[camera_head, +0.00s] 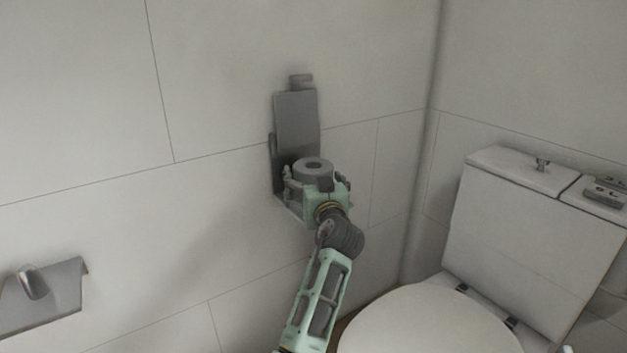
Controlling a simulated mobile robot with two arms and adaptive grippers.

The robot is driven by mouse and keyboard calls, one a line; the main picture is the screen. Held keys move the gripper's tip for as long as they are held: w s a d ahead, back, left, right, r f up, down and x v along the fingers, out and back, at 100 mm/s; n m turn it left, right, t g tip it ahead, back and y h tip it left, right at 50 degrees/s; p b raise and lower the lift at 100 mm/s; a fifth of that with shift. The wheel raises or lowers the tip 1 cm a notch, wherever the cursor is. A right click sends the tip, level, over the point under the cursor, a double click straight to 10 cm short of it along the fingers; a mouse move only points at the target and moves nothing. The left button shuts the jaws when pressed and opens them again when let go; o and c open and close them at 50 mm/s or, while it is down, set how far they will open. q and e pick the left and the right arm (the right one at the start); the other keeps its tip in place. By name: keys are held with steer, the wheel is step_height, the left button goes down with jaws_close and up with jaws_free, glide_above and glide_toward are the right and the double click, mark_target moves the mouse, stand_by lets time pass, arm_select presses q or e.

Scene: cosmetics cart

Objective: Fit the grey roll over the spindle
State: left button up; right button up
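The grey roll (313,163) sits upright between the fingers of my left gripper (314,186), its round hole facing up. The fingers flank the roll, and the gripper appears shut on it. The roll is in front of the lower part of a grey wall holder (297,118), which has a flat raised plate. A short grey cylinder (301,81) shows at the top of that plate. No spindle can be made out clearly there; the roll and gripper hide the holder's lower part. I cannot tell whether the roll touches the holder. My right gripper is not in view.
A white toilet with its lid (430,322) and cistern (530,235) stands at the right, close to my arm. Another grey wall fitting (62,292) with a stubby projecting piece is at the lower left. The tiled wall between the fittings is clear.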

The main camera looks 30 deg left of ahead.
arm_select(q)
steer(key=shift+d, duration=0.1)
steer(key=v, duration=0.7)
steer(key=shift+s+d, duration=0.15)
steer(key=shift+s, duration=0.05)
stand_by(0.7)
